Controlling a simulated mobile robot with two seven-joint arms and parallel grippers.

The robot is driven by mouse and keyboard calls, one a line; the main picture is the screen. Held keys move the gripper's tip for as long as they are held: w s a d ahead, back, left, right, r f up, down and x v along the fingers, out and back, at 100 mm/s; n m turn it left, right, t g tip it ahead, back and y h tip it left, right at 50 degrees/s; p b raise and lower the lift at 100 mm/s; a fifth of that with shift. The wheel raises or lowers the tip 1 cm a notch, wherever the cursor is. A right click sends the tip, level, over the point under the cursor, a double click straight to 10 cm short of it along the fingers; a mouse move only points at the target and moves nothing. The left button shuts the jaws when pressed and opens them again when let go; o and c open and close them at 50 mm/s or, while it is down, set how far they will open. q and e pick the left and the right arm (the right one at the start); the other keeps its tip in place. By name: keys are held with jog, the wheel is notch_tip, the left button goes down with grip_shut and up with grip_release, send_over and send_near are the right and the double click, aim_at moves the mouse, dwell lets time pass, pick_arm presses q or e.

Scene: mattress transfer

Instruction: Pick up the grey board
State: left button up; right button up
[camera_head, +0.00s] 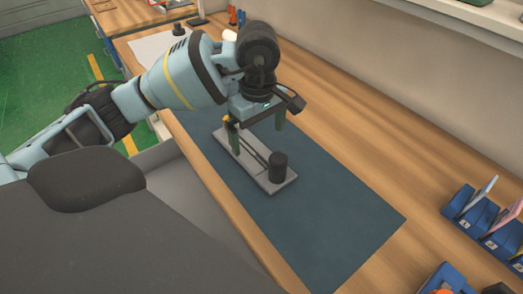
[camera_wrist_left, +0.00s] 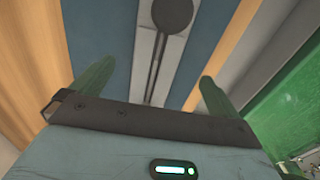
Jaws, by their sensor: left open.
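The grey board (camera_head: 256,170) lies on a dark blue mat (camera_head: 345,225) on the wooden bench. A black cylinder (camera_head: 278,166) stands at its near right end, with a dark slot or rod along its length. My left gripper (camera_head: 257,137) points down over the board and is open and empty, its green fingers spread. In the left wrist view the board (camera_wrist_left: 146,70) runs between the two fingers (camera_wrist_left: 158,72), with the black round top (camera_wrist_left: 172,14) at the upper edge. Whether a finger touches the board cannot be told. My right gripper is not in view.
Blue holders with numbered labels (camera_head: 470,208) stand at the right, with more blue items at the lower right. A white sheet (camera_head: 160,47) and small tools lie at the far end. A wall lines the back. The mat's near right part is clear.

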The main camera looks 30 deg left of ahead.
aim_at(259, 159)
pick_arm(q)
jog(key=shift+s+f, duration=0.15)
jog(key=shift+f, duration=1)
jog(key=shift+w+a+f, duration=0.1)
jog(key=shift+w+f, duration=0.1)
jog(key=shift+f, duration=1.15)
jog(key=shift+w+a+f, duration=0.1)
jog(key=shift+w+f, duration=0.05)
jog(key=shift+f, duration=1.2)
jog(key=c, duration=1.3)
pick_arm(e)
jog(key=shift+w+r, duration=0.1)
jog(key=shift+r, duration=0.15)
pick_arm(q)
jog(key=shift+r, duration=0.1)
